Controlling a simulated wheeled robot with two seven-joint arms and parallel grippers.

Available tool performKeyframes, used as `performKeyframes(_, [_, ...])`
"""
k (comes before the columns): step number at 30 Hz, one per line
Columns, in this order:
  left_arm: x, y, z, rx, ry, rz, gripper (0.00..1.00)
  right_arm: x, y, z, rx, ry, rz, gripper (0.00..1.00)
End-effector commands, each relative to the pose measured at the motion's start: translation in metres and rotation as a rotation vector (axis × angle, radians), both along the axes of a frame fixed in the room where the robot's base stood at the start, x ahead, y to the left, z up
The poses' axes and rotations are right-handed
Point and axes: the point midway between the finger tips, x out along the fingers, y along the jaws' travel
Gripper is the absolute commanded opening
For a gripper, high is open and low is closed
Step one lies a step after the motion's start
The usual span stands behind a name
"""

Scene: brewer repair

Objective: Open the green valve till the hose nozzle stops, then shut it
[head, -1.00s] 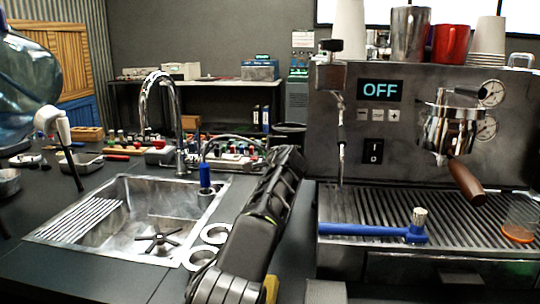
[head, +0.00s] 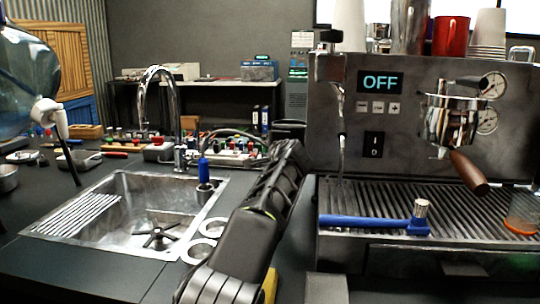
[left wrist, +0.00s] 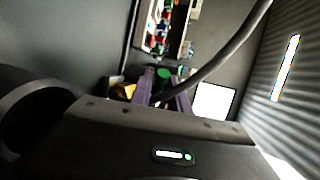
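A small green knob (left wrist: 162,74), which looks like the green valve, shows in the left wrist view beyond my left gripper. My left gripper (left wrist: 164,90) has its two purple fingers apart, one on each side of the knob; contact is not clear. In the head view my left arm reaches forward between the sink and the coffee machine, and its fingers are hidden. A blue-handled piece (head: 203,172), possibly the hose nozzle, stands upright at the sink's right back corner. My right gripper is not in view.
The steel sink (head: 75,243) with a tall tap (head: 141,110) lies left of my arm. The coffee machine (head: 335,110) stands close on the right, its display reading OFF. A blue brush (head: 365,222) lies on its drip grate. A dark hose (left wrist: 225,55) crosses the left wrist view.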

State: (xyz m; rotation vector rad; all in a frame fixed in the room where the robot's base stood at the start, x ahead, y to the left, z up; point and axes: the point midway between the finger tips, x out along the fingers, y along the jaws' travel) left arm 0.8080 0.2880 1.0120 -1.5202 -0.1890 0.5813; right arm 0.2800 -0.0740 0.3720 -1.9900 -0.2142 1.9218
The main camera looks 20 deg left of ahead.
Motion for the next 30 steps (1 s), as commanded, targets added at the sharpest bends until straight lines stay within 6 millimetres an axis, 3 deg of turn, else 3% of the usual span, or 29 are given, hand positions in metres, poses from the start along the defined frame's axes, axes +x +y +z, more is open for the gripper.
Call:
performKeyframes(3, [-0.018, -0.01, 0.002, -0.003, -0.002, -0.002, 0.22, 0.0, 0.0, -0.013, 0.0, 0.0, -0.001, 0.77])
performKeyframes(9, [-0.034, -0.019, 0.008, 0.0, 0.0, -0.001, 0.22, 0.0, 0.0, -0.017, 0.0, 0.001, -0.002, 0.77])
performKeyframes(17, [-0.036, -0.019, 0.01, -0.001, 0.0, 0.001, 0.22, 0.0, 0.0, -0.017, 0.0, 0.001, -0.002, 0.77])
performKeyframes(20, [-0.036, -0.019, 0.01, 0.0, 0.001, 0.001, 0.15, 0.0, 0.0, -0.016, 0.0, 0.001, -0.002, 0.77])
performKeyframes(25, [-0.036, -0.019, 0.024, 0.0, 0.0, 0.001, 0.01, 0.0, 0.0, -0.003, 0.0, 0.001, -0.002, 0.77])
performKeyframes(30, [-0.036, -0.019, 0.058, -0.001, 0.0, 0.001, 0.0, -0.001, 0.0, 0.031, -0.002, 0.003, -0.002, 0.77])
